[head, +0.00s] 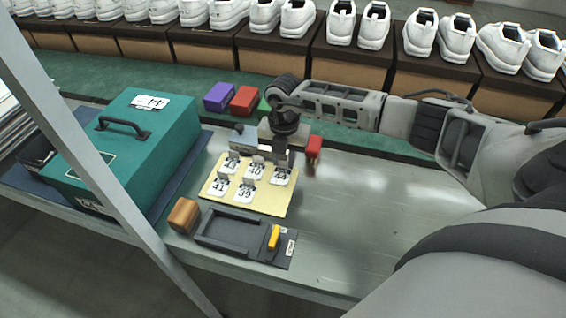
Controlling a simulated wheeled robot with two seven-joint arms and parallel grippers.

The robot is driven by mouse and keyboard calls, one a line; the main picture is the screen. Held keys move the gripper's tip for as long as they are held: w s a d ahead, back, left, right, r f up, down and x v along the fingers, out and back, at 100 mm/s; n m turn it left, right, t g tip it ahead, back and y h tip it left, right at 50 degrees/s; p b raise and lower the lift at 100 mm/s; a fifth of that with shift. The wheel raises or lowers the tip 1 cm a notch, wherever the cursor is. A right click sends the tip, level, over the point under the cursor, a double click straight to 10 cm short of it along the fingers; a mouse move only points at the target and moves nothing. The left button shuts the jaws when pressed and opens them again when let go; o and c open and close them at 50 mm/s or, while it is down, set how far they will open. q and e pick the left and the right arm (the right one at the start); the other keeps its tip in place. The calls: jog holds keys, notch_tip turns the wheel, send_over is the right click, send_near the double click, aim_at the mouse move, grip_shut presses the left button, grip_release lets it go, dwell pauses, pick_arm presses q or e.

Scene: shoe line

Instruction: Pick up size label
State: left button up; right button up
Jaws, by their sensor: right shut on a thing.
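Several white size labels with black numbers and grey upright tabs stand on a pale yellow board (272,206). I read 43 (231,164), 40 (256,171), 44 (281,177), 41 (219,187) and 39 (245,194). My right gripper (280,157) points down over the back right of the board. It is shut on the tab of what looks like the 44 label, which is still at board level. The fingertips are small and partly hidden, so the exact contact is unclear. My left gripper is not in view.
A teal box (160,125) with a black handle stands left. A dark tray (232,232) with a yellow piece (274,237) and a wooden block (184,215) lie in front. A red-topped piece (314,146) is close right of the gripper. The grey table right is clear.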

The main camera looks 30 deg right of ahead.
aim_at(284, 168)
notch_tip(284, 168, up, 3)
jog(key=shift+w+b, duration=0.1)
jog(key=shift+b, duration=0.3)
jog(key=a+r+b, duration=0.2)
jog(key=a+r, duration=0.8)
jog(key=a, duration=0.4)
jog(key=shift+w, duration=0.4)
jog(key=shift+o, duration=0.4)
